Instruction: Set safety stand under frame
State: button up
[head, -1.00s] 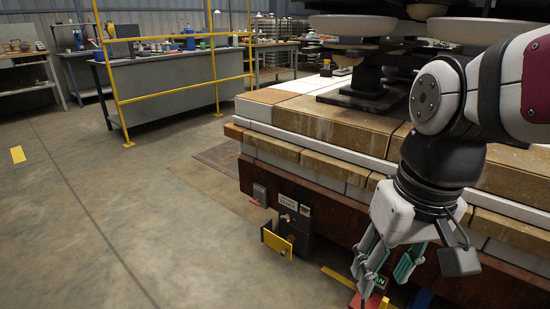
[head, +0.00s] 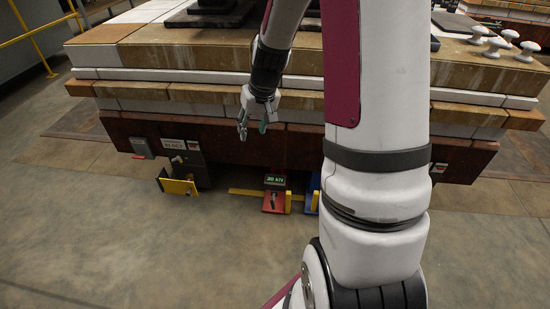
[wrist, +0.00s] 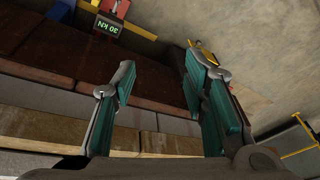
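My gripper (head: 253,128) hangs in front of the rust-brown frame (head: 240,145) that carries the slab stack. In the wrist view my gripper (wrist: 158,75) is open, with nothing between its fingers. The display also shows at the top of the wrist view (wrist: 107,27). A blue unit (head: 313,199) beside it is partly hidden by my arm. I cannot tell which unit is the safety stand.
A dark box with a yellow panel (head: 180,187) stands at the frame's left end, below a placard (head: 181,145). A small grey switch box (head: 142,147) is on the frame. The floor in front is open. A yellow railing (head: 45,50) is at the far left.

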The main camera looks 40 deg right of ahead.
jog(key=w+d+f+m, duration=0.2)
jog(key=d+f, duration=0.8)
jog(key=f, duration=0.1)
jog(key=s+d+f+m+h, duration=0.1)
jog(key=s+d+f, duration=0.3)
jog(key=f, duration=0.4)
jog(key=s+d+f+m+h+p, duration=0.1)
jog(key=s+d+f+m, duration=0.15)
jog(key=d+f, duration=0.4)
jog(key=s+d+f+m+h, duration=0.1)
jog(key=s+d+f+h, duration=0.3)
jog(key=f, duration=0.6)
notch_tip(320, 180, down, 13)
jog(key=w+d+y+b, duration=0.2)
jog(key=d+b, duration=0.1)
jog(key=b, duration=0.3)
jog(key=shift+w+g, duration=0.3)
jog(key=shift+r, duration=0.1)
grip_shut()
